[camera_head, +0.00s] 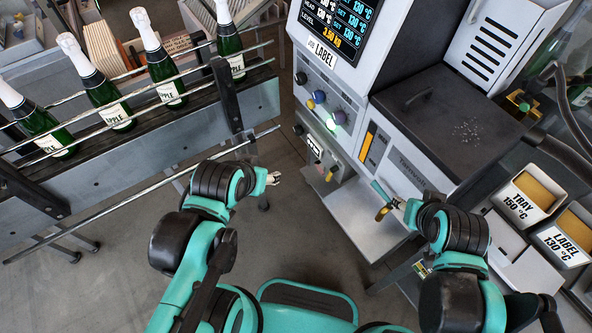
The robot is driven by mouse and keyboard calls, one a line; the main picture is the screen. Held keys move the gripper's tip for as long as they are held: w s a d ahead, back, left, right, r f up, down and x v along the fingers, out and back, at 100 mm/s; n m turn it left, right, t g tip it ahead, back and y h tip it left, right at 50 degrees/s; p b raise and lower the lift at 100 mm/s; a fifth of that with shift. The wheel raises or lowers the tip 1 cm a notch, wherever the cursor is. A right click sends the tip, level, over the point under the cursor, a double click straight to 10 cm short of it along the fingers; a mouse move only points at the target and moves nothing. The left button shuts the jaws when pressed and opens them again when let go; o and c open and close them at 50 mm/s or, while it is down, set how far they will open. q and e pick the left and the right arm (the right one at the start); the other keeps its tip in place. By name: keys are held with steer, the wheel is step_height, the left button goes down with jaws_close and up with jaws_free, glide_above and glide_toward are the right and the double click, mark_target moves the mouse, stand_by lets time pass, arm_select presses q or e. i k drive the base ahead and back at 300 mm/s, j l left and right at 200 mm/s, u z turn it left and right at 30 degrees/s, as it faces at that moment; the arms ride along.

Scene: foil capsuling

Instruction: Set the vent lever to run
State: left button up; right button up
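A small lever with a yellow tip (330,174) hangs on the lower front panel of the grey machine (337,140), below a small label plate. A second yellow-ended handle (383,213) sticks out lower right on the machine front. No readable label shows which one is the vent lever, and its marked positions are too small to read. My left gripper (276,178) is left of the first lever, apart from it. My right gripper (397,203) is just right of the second handle; whether it touches is unclear. Both grippers' fingers are too small to judge.
A conveyor (90,165) with several green bottles (110,108) and guard rails stands at left. Label and tray bins (528,197) stand at right. Floor between is open.

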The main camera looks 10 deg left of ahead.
mark_target(335, 168)
steer(key=k+j+u, duration=0.1)
steer(key=j, duration=0.75)
steer(key=k+j+u, duration=0.1)
steer(key=j, duration=0.8)
